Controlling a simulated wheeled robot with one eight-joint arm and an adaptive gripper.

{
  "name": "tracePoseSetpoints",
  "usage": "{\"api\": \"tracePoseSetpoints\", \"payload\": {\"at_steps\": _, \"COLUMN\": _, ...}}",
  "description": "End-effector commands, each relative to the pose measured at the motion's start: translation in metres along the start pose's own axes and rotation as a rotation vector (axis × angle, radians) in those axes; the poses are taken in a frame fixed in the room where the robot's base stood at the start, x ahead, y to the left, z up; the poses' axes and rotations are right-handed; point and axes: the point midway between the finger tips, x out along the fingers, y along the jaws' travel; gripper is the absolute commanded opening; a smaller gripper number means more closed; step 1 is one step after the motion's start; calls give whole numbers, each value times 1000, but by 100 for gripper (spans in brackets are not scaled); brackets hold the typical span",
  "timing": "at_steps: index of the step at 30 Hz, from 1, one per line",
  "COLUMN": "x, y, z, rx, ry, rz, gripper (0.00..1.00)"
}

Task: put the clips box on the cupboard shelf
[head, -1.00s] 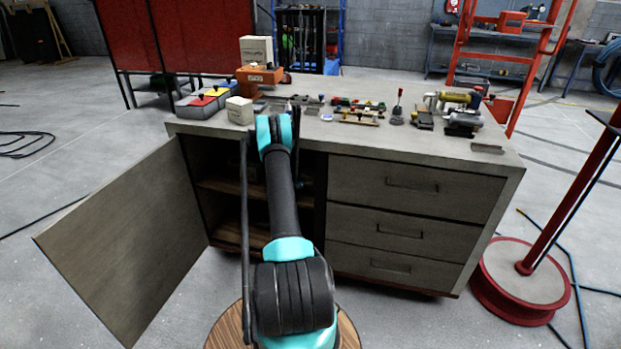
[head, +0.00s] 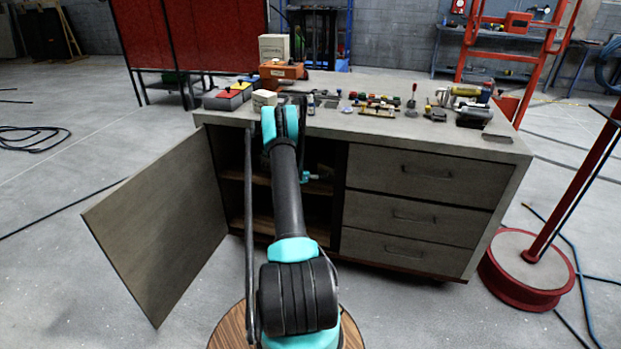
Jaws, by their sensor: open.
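Two pale cardboard-like boxes are on the cupboard top, and I cannot read which is the clips box. A small one (head: 264,99) stands near the front edge, left of my arm. A larger one (head: 273,46) rests on an orange case (head: 281,70). The cupboard (head: 245,160) has its left door open, showing a wooden shelf (head: 236,178) inside. My arm reaches to the cupboard front and hides part of the opening. A teal part of my gripper (head: 314,177) shows at the opening, right of the arm; its fingers are mostly hidden. I see nothing held.
The open door (head: 160,225) juts out at left. A red post on a round base (head: 525,270) stands at right, with cables on the floor.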

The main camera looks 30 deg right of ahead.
Motion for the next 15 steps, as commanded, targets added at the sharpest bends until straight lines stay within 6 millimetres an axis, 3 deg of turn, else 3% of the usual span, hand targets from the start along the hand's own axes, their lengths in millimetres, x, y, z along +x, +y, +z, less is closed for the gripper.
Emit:
{"api": "tracePoseSetpoints", "payload": {"at_steps": 4, "x": -15, "y": -6, "z": -14, "rx": -17, "ry": -24, "rz": -10, "gripper": 100}}
{"api": "tracePoseSetpoints", "payload": {"at_steps": 7, "x": -40, "y": -13, "z": -32, "rx": -48, "ry": -65, "rz": -28, "gripper": 100}}
{"api": "tracePoseSetpoints", "payload": {"at_steps": 15, "x": -141, "y": -22, "z": -78, "rx": -168, "ry": -218, "rz": -108, "gripper": 100}}
